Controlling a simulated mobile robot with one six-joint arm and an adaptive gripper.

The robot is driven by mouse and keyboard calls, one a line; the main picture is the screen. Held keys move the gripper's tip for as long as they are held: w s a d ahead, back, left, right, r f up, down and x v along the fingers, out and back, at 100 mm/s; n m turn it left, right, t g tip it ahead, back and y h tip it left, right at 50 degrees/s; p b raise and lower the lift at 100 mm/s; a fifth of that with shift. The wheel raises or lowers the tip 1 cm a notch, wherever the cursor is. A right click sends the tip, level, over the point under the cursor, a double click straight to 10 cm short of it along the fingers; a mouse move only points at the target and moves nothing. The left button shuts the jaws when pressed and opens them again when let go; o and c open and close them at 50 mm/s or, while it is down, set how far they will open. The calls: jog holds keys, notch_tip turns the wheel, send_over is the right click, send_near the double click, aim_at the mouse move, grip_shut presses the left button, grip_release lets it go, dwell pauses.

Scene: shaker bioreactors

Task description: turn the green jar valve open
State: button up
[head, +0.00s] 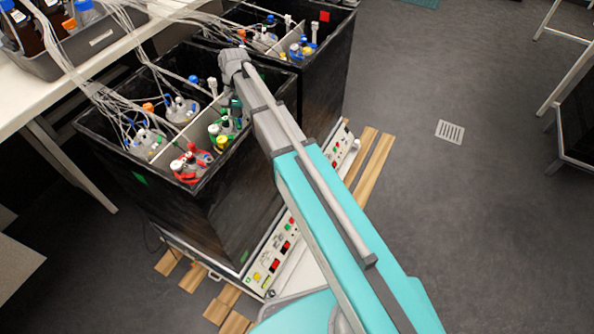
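The green jar (224,128), a small glass vessel with green fittings and tubes on its lid, stands in the near black shaker box, right of the white divider. A yellow cap (222,142) is close to it. Its valve is too small to tell whether it is open or shut. My arm reaches in over the box from the lower right and bends down at the wrist. My gripper (236,106) is just above and right of the green jar, partly hidden by my arm. I cannot make out its fingers or whether they touch anything.
The red jar (190,165) stands close by, toward the near corner. Jars with blue and orange caps (180,108) stand left of the divider (196,126). Many pale tubes hang in from the bench (97,62). A second black box (325,75) stands behind.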

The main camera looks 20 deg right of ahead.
jog(key=m+y, duration=0.1)
jog(key=m, duration=0.1)
jog(key=shift+m, duration=0.4)
jog(key=shift+r+m+t, duration=0.2)
jog(key=shift+m+t, duration=0.1)
jog(key=shift+t, duration=0.1)
jog(key=p+v, duration=1.3)
jog(key=v, duration=0.1)
jog(key=s+d+f+n+t+h+b, duration=0.1)
jog(key=s+d+f+n, duration=0.1)
jog(key=s+d, duration=0.3)
jog(key=s+d+f+n+t+h, duration=0.1)
jog(key=s+d+n+t, duration=0.15)
jog(key=s, duration=0.45)
jog(key=s+d+f+n+b, duration=0.3)
jog(key=s+f+b, duration=0.3)
jog(key=s, duration=0.1)
notch_tip(320, 180, down, 13)
jog(key=s+b, duration=0.2)
jog(key=b, duration=1.1)
jog(key=shift+d+f+h, duration=0.15)
jog(key=shift+d+h, duration=0.15)
jog(key=shift+s, duration=0.2)
